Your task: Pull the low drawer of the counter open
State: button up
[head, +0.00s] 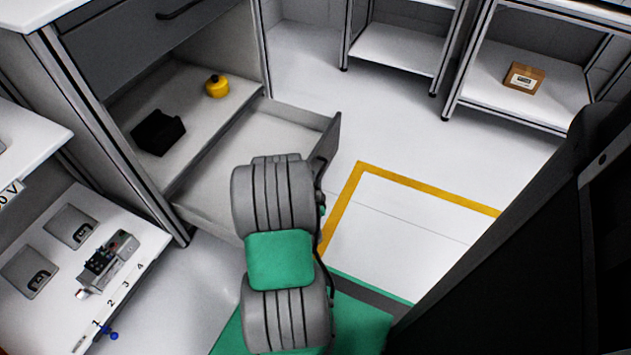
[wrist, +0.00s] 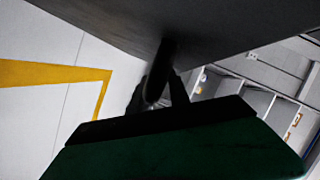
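The low drawer (head: 222,178) of the counter (head: 58,47) stands well out from the cabinet in the head view; its pale inside looks empty. Its front panel (head: 331,145) is seen nearly edge-on, and my arm hides part of it. In the wrist view the dark drawer front (wrist: 120,22) fills the top, with the drawer handle (wrist: 162,65) reaching down from it. My gripper (wrist: 160,92) has its two dark fingers on either side of the handle and appears closed on it. The head view hides the gripper behind my arm.
Above the drawer, an open shelf holds a black bin (head: 157,133) and a yellow round object (head: 217,87). A closed upper drawer (head: 125,40) is above. A side bench (head: 55,295) carries small devices. Shelves with a cardboard box (head: 524,77) stand behind. Floor right of the drawer is clear.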

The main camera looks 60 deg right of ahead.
jog(key=shift+o, duration=0.9)
jog(key=shift+a, duration=0.1)
jog(key=p+v, duration=0.1)
jog(key=v, duration=0.7)
jog(key=shift+p, duration=0.4)
jog(key=shift+f, duration=0.15)
